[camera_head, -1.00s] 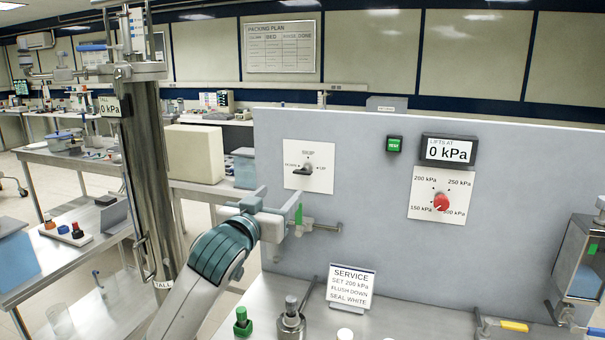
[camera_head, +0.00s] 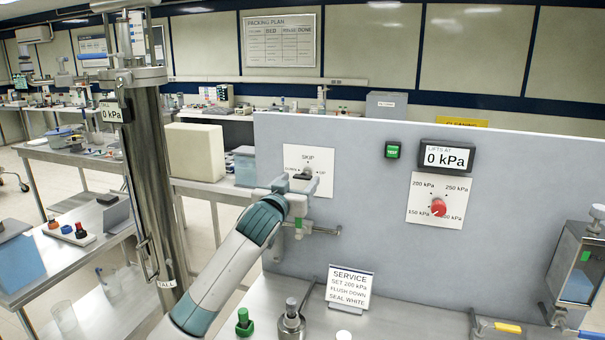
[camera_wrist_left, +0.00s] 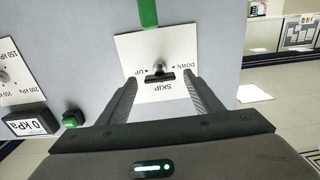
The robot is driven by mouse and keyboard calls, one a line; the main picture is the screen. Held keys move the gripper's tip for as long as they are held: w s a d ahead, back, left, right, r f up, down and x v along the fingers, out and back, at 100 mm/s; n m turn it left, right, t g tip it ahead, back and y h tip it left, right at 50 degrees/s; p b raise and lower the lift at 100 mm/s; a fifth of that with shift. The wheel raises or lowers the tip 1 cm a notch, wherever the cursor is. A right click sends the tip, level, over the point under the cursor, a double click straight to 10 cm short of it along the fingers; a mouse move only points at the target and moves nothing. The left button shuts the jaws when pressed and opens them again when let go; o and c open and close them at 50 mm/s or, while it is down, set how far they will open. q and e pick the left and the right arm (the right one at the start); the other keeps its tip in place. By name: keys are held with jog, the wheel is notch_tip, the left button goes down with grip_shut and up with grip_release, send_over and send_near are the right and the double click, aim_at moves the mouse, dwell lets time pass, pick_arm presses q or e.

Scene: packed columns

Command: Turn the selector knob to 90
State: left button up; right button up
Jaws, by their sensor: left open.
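The selector knob is a small black knob (camera_head: 303,176) on a white plate (camera_head: 320,160) marked SKIP, DOWN and UP, fixed to the grey panel. In the left wrist view the plate is upside down, and the knob (camera_wrist_left: 160,74) shows as a short dark bar lying across the picture. My left gripper (camera_wrist_left: 160,82) is open, its fingers on either side of the knob with gaps between. In the head view my left gripper (camera_head: 292,188) is in front of the plate's lower part and partly hides the knob. My right gripper is not in view.
A red dial (camera_head: 438,207) and a kPa display (camera_head: 446,157) are on the panel to the right, with a green button (camera_head: 393,151). A bar handle (camera_head: 325,231) sticks out below the plate. A service sign (camera_head: 349,288) stands on the bench. A steel column (camera_head: 150,150) rises at left.

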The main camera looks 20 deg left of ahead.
aim_at(301, 179)
pick_arm(q)
jog(key=shift+w+d+p, duration=0.1)
jog(key=shift+w+p, duration=0.3)
jog(key=shift+w, duration=1.35)
jog(key=c, duration=1.1)
